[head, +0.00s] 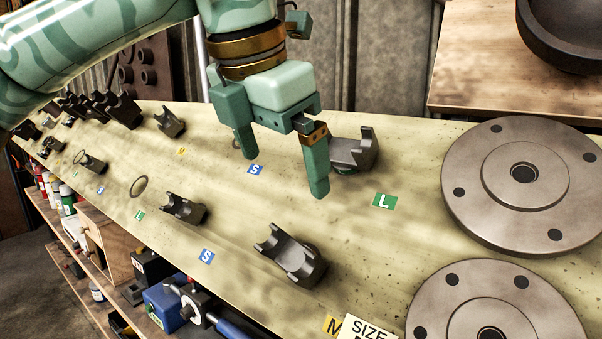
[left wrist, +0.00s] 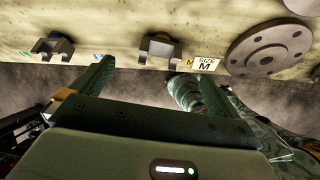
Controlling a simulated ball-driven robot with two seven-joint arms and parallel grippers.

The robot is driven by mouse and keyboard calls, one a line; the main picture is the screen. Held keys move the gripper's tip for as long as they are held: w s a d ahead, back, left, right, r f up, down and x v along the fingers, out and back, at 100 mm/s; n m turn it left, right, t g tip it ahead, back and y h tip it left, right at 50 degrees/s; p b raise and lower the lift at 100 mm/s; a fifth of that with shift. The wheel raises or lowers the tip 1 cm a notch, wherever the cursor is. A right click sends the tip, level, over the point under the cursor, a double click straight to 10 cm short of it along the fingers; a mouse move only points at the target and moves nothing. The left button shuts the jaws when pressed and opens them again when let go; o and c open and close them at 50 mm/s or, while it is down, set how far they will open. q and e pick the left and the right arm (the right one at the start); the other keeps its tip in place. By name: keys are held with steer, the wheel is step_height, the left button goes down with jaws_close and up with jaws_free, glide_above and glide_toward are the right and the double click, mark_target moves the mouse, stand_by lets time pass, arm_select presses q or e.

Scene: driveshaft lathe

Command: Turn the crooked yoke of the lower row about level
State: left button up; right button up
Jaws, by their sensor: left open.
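Dark grey yokes stand on the long pale bench. In the lower row, one yoke (head: 292,256) is near the front middle and another yoke (head: 184,208) is farther left, with a smaller one (head: 91,163) beyond. I cannot tell for sure which is crooked. In the upper row, a yoke (head: 356,152) is partly behind my left gripper (head: 283,172). That gripper is open and empty, fingers pointing down, above the bench between the rows. In the left wrist view, two yokes (left wrist: 160,49) (left wrist: 53,47) show beyond the open fingers. My right gripper is not in view.
Two large flanged discs (head: 520,180) (head: 495,310) lie on the right of the bench. A size card (head: 368,328) stands at the front edge. Coloured letter labels, such as a green L (head: 385,201), mark the bench. A shelf with tools (head: 165,300) is below.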

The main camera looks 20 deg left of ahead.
mark_target(302, 247)
arm_select(q)
steer(key=x, duration=0.9)
steer(key=s+x, duration=0.1)
steer(key=x, duration=0.4)
steer(key=shift+d+f+p, duration=0.15)
steer(key=shift+p, duration=0.15)
steer(key=shift+w+f, duration=0.3)
steer(key=shift+f, duration=0.3)
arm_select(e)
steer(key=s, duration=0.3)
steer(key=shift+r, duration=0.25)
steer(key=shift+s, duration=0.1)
arm_select(q)
steer(key=shift+s, duration=0.1)
steer(key=c, duration=0.4)
steer(key=shift+r, duration=0.1)
steer(key=c, duration=1.6)
steer(key=shift+o, duration=0.2)
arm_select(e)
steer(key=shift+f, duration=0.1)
